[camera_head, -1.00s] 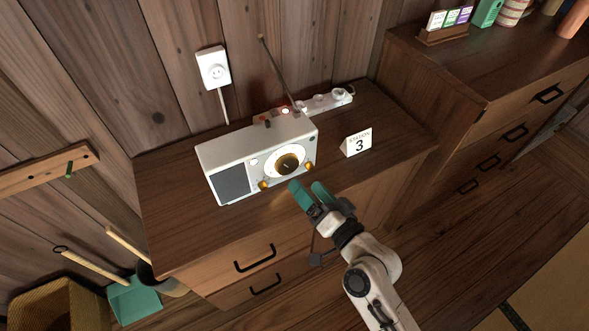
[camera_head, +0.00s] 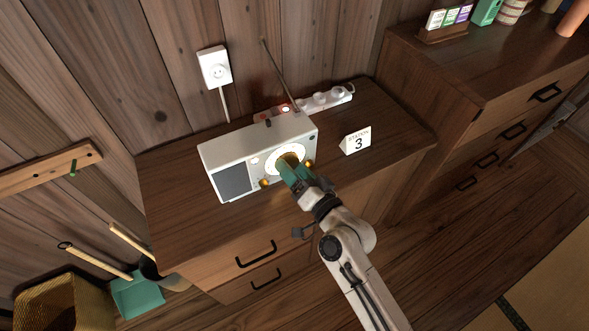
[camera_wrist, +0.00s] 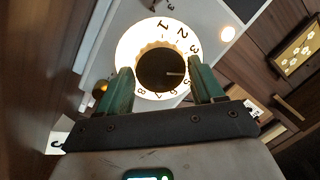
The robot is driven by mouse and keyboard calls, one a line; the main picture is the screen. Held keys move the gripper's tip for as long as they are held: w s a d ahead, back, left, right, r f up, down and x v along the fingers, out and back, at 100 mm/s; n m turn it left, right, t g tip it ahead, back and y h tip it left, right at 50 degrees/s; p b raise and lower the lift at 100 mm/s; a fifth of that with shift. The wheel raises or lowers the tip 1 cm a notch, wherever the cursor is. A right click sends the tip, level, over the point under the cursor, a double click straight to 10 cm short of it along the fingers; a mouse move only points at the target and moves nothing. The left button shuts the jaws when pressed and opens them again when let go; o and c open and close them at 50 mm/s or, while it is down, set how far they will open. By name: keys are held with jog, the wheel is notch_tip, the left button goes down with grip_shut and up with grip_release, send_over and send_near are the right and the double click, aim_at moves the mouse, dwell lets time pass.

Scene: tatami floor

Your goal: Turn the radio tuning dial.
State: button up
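The white radio (camera_head: 262,146) stands on the dark wooden cabinet. Its round, lit, numbered dial face (camera_wrist: 150,25) has a dark knob with a gold rim (camera_wrist: 160,69) at its centre. The pale mark on the knob points right, a little below the 3; numbers near the right finger are partly hidden. My gripper (camera_wrist: 160,75) is open, with one green finger on each side of the knob. I cannot tell whether the fingers touch it. In the head view my gripper (camera_head: 287,167) covers part of the dial. A white card (camera_head: 356,141) right of the radio reads "STATION 3".
Two small gold knobs (camera_head: 265,183) (camera_head: 309,164) flank the dial. A thin antenna (camera_head: 279,76) rises behind the radio. The cabinet top (camera_head: 400,134) right of the card is clear.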

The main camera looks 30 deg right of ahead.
jog(key=c, duration=0.7)
jog(key=shift+o, duration=0.2)
jog(key=shift+n, duration=0.3)
jog(key=shift+r+n+g+h+p, duration=0.1)
jog(key=shift+n+g+h+p, duration=0.25)
jog(key=shift+n+p, duration=1.4)
jog(key=shift+n+b, duration=0.75)
jog(key=shift+n, duration=0.1)
jog(key=o, duration=1.1)
jog(key=shift+c, duration=0.2)
